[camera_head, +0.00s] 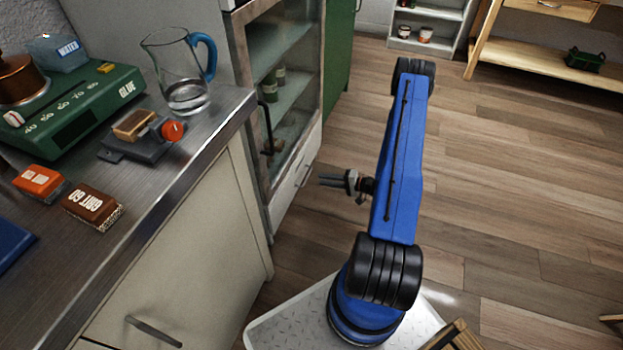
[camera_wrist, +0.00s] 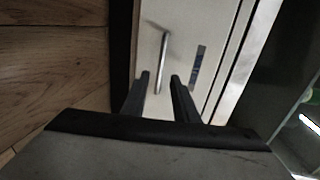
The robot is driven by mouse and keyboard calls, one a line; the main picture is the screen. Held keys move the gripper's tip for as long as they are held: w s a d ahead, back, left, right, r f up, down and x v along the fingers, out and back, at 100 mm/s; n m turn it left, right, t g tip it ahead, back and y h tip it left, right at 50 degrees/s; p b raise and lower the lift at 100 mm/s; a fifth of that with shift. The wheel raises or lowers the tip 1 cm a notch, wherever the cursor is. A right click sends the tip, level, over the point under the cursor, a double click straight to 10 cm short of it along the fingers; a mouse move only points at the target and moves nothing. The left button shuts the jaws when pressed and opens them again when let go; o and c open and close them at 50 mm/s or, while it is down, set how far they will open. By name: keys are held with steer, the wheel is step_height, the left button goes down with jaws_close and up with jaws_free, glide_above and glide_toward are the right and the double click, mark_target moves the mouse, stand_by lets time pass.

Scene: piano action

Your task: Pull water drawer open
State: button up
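The pale drawer front (camera_head: 289,196) is at the bottom of the glass-door cabinet in the head view and looks closed. In the wrist view the drawer front (camera_wrist: 220,25) shows a slim metal bar handle (camera_wrist: 164,50) and a small dark label (camera_wrist: 198,66), whose text I cannot read. My gripper (camera_head: 322,181) is in front of this drawer, its fingers pointing at it. In the wrist view my gripper (camera_wrist: 161,77) is open and empty. The handle appears between the fingertips there, but the fingers do not grip it.
The glass-door cabinet (camera_head: 237,50) stands above the drawer. Another handle (camera_head: 153,331) is on the counter's front. Wooden floor (camera_head: 520,200) at right is clear.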

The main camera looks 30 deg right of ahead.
steer(key=x, duration=0.7)
steer(key=shift+w+a, duration=0.1)
steer(key=shift+a, duration=0.05)
jaws_close()
stand_by(1.3)
